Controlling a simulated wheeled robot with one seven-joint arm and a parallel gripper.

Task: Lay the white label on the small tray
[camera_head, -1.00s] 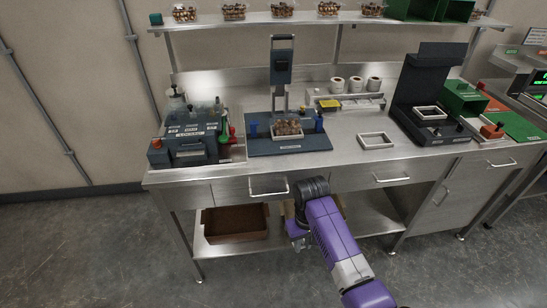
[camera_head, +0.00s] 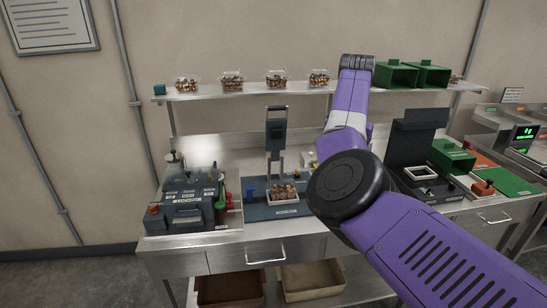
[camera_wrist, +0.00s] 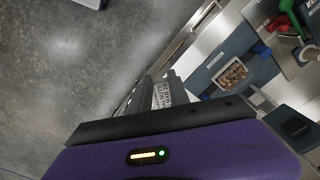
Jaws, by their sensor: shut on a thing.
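In the wrist view my gripper (camera_wrist: 166,84) is shut on a white label (camera_wrist: 162,96) with dark print, seen between the fingers. A small tray (camera_wrist: 223,81) of brown round pieces sits on a blue-grey board, to the right of my gripper and apart from it. The small tray also shows in the head view (camera_head: 283,202), under a dark press-like stand. In the head view my arm is raised in front of the shelf, and neither the fingers nor the label can be made out there.
A shelf (camera_head: 215,95) holds several clear filled boxes and green bins (camera_head: 396,75). A dark lettered box (camera_head: 190,213) with bottles stands left on the bench. A dark stand with a white frame (camera_head: 420,173) is at right. My arm hides the bench between.

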